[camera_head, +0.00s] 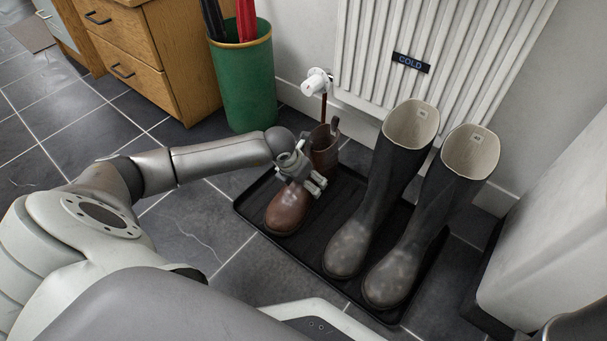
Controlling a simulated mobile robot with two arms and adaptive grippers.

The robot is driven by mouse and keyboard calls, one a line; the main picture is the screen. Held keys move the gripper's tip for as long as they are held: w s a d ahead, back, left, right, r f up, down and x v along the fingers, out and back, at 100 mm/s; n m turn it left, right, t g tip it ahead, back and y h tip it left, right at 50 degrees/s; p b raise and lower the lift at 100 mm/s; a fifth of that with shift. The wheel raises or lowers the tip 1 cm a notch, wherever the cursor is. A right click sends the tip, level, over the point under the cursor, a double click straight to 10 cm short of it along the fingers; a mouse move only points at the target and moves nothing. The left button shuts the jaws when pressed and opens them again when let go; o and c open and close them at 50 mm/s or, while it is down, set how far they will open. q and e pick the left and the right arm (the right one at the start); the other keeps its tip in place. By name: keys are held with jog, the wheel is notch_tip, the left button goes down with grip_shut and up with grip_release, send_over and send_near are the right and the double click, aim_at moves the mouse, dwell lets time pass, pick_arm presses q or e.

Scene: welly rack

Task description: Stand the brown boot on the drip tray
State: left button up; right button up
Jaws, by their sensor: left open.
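The brown boot (288,209) stands upright on the left end of the black drip tray (308,252), its toe toward the front. Its shaft (325,150) shows behind my left gripper. My left gripper (317,186) is open, over the front of the boot at its ankle, and hides part of it. I cannot tell whether the fingers touch the boot. My right gripper is not in view.
Two tall dark wellies (387,180) (432,220) stand on the tray to the right of the brown boot. A white radiator (440,50) with a COLD sign is behind, with a valve (317,82). A green bin (245,85) and wooden drawers (160,50) stand at the back left.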

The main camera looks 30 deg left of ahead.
aim_at(293, 189)
pick_arm(q)
jog(key=p+v, duration=0.8)
jog(key=v, duration=0.2)
jog(key=shift+r, duration=0.35)
jog(key=shift+s+r+p, duration=0.35)
jog(key=shift+r+p, duration=0.2)
jog(key=shift+r, duration=0.05)
